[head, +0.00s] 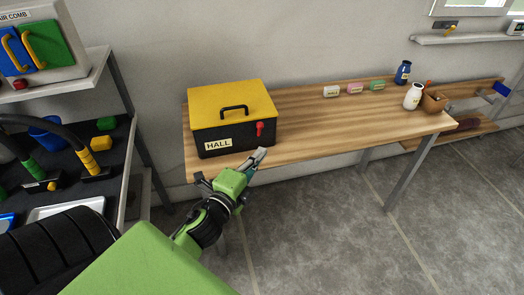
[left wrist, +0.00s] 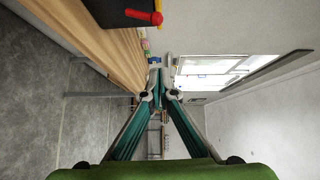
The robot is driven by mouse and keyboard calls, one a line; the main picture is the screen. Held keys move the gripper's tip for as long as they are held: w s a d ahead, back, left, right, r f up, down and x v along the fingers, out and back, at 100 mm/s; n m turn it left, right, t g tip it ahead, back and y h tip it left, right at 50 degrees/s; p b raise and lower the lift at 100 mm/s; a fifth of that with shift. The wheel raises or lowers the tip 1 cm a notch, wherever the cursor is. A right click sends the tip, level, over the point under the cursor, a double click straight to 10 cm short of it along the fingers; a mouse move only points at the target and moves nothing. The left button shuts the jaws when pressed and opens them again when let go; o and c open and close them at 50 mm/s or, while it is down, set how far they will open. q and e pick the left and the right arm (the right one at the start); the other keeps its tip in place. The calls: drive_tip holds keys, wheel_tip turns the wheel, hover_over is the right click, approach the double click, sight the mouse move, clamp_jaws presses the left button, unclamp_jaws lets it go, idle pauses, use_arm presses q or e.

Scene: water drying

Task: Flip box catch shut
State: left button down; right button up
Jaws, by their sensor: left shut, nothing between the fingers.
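The box (head: 229,118) has a yellow lid, a black body, a black top handle and a "HALL" label. It stands on the left end of the wooden table. Its red catch (head: 260,129) is on the front face, toward the right side. The catch also shows at the top of the left wrist view (left wrist: 146,17). My left gripper (head: 259,155) is shut and empty, just below and in front of the catch, apart from it. In the left wrist view its fingertips (left wrist: 157,78) meet. My right gripper is not in view.
The table (head: 330,121) is bare right of the box. Small labelled blocks (head: 354,88), a blue bottle (head: 403,72), a white bottle (head: 413,97) and a brown container (head: 434,102) stand farther right. A shelf rack (head: 125,100) with tools stands at the left.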

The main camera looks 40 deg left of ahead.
sight(259, 126)
use_arm(q)
drive_tip(key=w+a+b, duration=0.1)
drive_tip(key=w+a, duration=0.4)
drive_tip(key=w, duration=0.3)
drive_tip(key=shift+w+f, duration=0.3)
drive_tip(key=shift+w, duration=0.05)
drive_tip(key=r+p, duration=0.1)
drive_tip(key=p, duration=0.2)
drive_tip(key=a+n+g+p, duration=0.1)
drive_tip(key=p, duration=0.3)
drive_tip(key=shift+w+a+r+h, duration=0.3)
drive_tip(key=shift+w+r, duration=0.05)
drive_tip(key=shift+w, duration=0.05)
drive_tip(key=shift+f+n+g+p, duration=0.1)
drive_tip(key=shift+n+g+p, duration=0.2)
drive_tip(key=shift+p, duration=0.2)
drive_tip(key=shift+a, duration=0.1)
